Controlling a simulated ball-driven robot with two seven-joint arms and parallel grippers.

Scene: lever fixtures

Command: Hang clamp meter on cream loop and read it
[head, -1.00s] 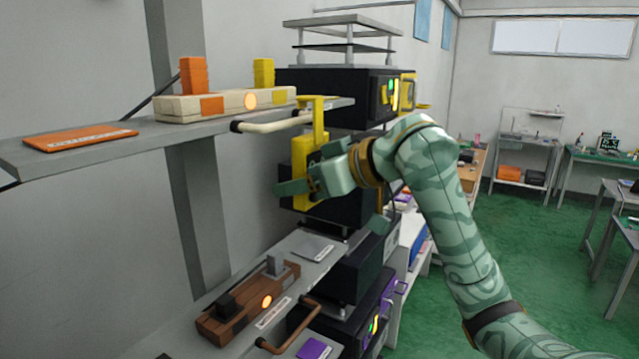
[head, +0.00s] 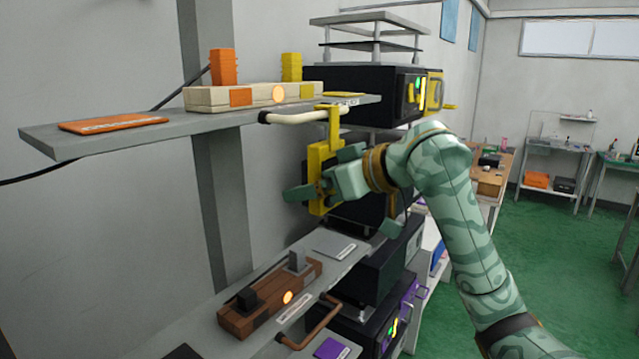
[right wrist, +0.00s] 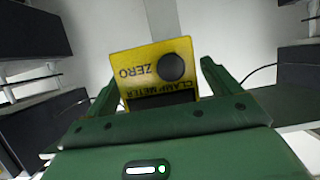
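The yellow clamp meter (head: 321,160) is upright, with its hook at the right part of the cream loop (head: 290,119) on the upper shelf's front edge. The hook's top overlaps the loop; whether it bears on the loop I cannot tell. My right gripper (head: 322,176) has its fingers on either side of the meter body and looks shut on it. In the right wrist view the meter's face (right wrist: 155,72), with a dark round knob and the word ZERO, sits between the fingers; its lower part is hidden by my gripper. My left gripper is out of view.
On the upper shelf (head: 80,140) stand a cream fixture (head: 205,99) with orange and yellow levers and an orange plate (head: 112,123). Below are a brown fixture (head: 238,325) and a brown loop (head: 318,330). Black instruments (head: 350,90) stand behind the meter.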

